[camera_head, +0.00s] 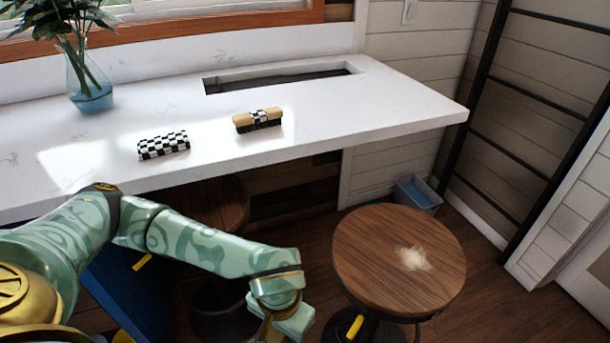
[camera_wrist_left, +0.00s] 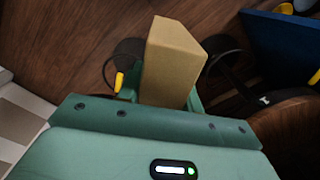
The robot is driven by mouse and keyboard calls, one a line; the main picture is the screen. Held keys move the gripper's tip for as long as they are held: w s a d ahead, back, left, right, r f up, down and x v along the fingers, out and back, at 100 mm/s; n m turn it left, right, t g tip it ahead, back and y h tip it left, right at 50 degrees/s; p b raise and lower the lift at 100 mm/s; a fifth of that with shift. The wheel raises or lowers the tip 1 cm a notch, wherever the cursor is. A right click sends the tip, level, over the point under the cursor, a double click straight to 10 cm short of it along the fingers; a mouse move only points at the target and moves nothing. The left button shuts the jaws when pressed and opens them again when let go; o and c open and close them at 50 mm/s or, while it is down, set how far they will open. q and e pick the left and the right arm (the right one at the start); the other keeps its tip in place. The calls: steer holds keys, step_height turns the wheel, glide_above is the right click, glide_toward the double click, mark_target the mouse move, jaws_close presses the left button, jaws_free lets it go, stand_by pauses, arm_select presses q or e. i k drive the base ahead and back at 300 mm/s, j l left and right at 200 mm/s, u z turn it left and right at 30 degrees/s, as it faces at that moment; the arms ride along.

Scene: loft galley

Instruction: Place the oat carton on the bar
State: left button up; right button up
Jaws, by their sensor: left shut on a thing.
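My left gripper (camera_head: 284,325) is at the bottom of the head view, lower than the bar and left of a round wooden stool. In the left wrist view it is shut on a plain tan box-shaped carton (camera_wrist_left: 170,62), which looks like the oat carton; no label shows. The carton sticks out beyond the fingers above the floor. In the head view the carton cannot be made out. The bar (camera_head: 330,115) is a long white counter along the window wall. My right gripper is not in view.
On the bar are a black-and-white checkered block (camera_head: 163,145), a tan brush-like item (camera_head: 257,121), a glass vase with leaves (camera_head: 88,85) and a dark recessed slot (camera_head: 275,80). The bar's right end is clear. The wooden stool (camera_head: 370,265) has a pale spill (camera_head: 413,258).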

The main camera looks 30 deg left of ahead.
mark_target(399, 102)
steer(key=i+l+u, duration=0.15)
steer(key=u, duration=0.35)
steer(key=i+l+u, duration=0.15)
steer(key=u, duration=0.35)
steer(key=i+l+u, duration=0.25)
steer(key=l, duration=0.3)
steer(key=i+l+u, duration=0.2)
steer(key=l, duration=0.35)
steer(key=l+u, duration=0.25)
steer(key=l, duration=0.3)
steer(key=l+u, duration=0.2)
steer(key=l, duration=0.4)
steer(key=i, duration=0.05)
